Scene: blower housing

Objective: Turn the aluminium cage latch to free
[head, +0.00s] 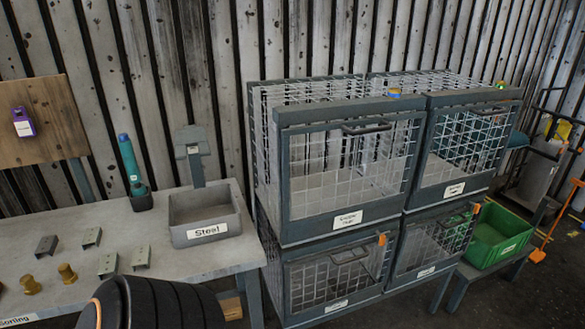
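Wire-mesh cages with grey frames stand stacked two by two in the head view. The upper left cage (282,170) has a dark handle on its front and a two-line label (347,220) too small to read surely. A blue and yellow latch piece (393,93) sits at its top right. The upper right cage (425,150) has a green and yellow piece (501,85) on top. Orange latch pieces show on the lower left cage (382,240) and lower right cage (475,208). I cannot tell which cage is the aluminium one. Neither gripper is in view.
A grey workbench (150,235) at left carries a bin marked Steel (205,228), a teal tool (132,165), brackets and brass fittings. A green crate (498,236) stands right of the cages. My black arm part covers the bottom left. Open floor shows at lower right.

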